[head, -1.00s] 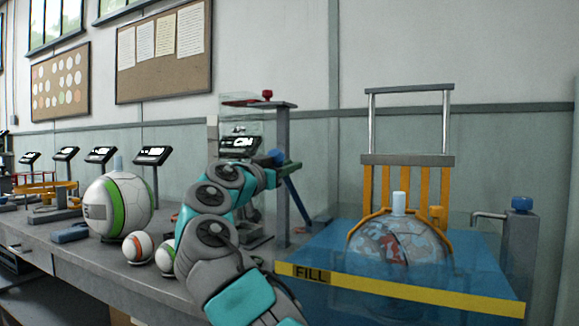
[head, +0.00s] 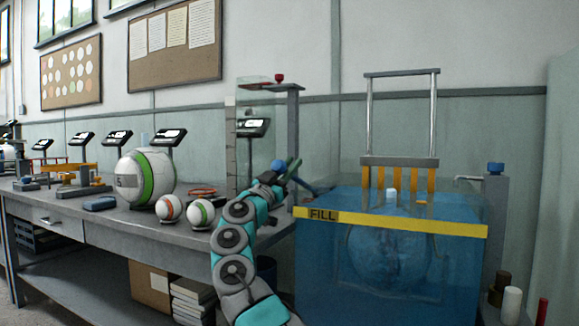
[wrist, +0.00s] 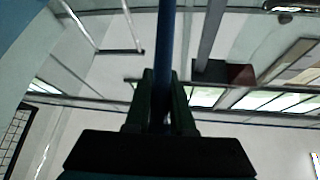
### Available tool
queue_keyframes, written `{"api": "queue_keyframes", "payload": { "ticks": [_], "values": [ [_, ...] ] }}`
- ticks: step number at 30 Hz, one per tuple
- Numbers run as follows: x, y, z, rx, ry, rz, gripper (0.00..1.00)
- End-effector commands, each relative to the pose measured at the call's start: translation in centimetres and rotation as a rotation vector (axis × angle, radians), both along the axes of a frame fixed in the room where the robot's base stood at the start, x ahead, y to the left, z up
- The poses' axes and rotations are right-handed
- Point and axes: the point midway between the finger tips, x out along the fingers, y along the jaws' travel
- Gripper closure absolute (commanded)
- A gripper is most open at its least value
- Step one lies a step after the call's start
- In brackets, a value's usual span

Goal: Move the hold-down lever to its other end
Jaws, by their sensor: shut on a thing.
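The hold-down lever is a slim blue bar (head: 306,187) with a blue knob end, at the left side of the water tank (head: 465,232) in the head view. My gripper (head: 291,170), with green fingers, is at the lever's upper end and shut on it. In the wrist view the blue lever (wrist: 165,45) runs up from between my gripper's fingers (wrist: 162,100). The lever slants down to the right; its lower end is hard to make out. An orange cage (head: 400,180) under a grey crossbar stands over a ball (head: 388,255) in the blue tank.
A grey post (head: 293,120) with a red knob stands behind my gripper. Left on the bench (head: 100,215) are a large white-green ball (head: 145,178), two small balls and several displays. A grey post with a blue knob (head: 495,168) stands right of the tank.

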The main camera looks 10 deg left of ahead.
Motion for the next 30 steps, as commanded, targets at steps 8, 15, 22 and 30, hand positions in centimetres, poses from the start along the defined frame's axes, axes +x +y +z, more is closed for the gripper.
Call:
{"api": "queue_keyframes", "payload": {
  "ticks": [8,15,22,30],
  "values": [
    [0.12,-0.03,-0.20,-0.001,-0.004,0.001,1.00],
    [0.11,-0.03,-0.16,-0.001,-0.004,0.001,0.70],
    [0.08,-0.01,-0.11,-0.002,-0.005,0.000,0.48],
    [-0.01,0.03,-0.19,-0.002,-0.005,0.000,0.48]
  ]
}}
